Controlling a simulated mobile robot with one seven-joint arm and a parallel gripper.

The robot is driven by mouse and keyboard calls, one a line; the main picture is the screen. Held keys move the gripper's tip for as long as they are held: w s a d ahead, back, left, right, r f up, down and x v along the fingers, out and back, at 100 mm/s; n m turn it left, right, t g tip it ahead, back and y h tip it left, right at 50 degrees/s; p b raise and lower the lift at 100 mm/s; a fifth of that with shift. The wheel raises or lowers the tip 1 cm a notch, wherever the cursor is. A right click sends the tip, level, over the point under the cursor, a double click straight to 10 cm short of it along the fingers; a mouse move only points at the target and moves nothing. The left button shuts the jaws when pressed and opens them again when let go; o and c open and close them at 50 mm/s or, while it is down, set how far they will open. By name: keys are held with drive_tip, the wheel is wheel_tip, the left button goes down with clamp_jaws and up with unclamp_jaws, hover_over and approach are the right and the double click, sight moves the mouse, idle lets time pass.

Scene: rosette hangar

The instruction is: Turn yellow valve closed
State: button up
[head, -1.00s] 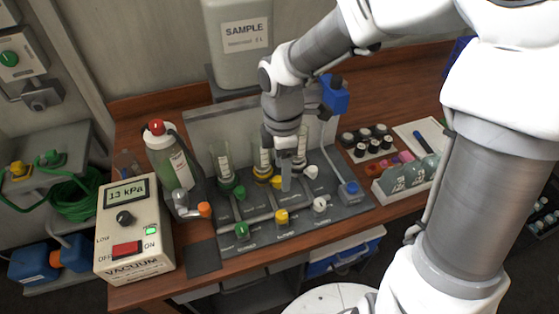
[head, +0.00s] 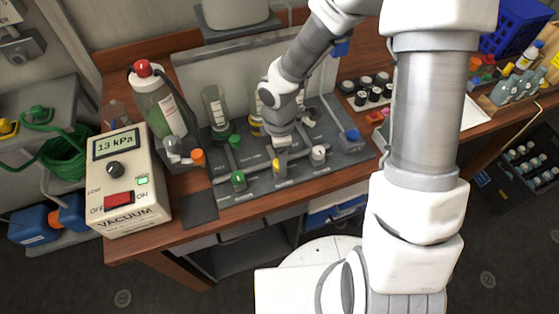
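The yellow valve (head: 277,169) is a small knob in the front row of the grey filtration rack (head: 215,200), between a green valve (head: 238,179) and a white valve (head: 318,154). My gripper (head: 280,154) points down just behind and above the yellow valve. Its fingers are small and partly hidden by my wrist, so I cannot tell whether they touch the knob or how far apart they are. A clear cup with a yellow base (head: 256,126) stands behind, largely covered by my arm.
A vacuum box (head: 131,180) reading 13 kPa and a red-capped bottle (head: 158,108) stand left of the rack. A blue-topped fitting (head: 351,137) is at its right end. Black-capped vials (head: 368,88) stand farther right. A dark mat (head: 200,209) lies at the front edge.

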drive_tip(key=shift+f, duration=0.35)
clamp_jaws()
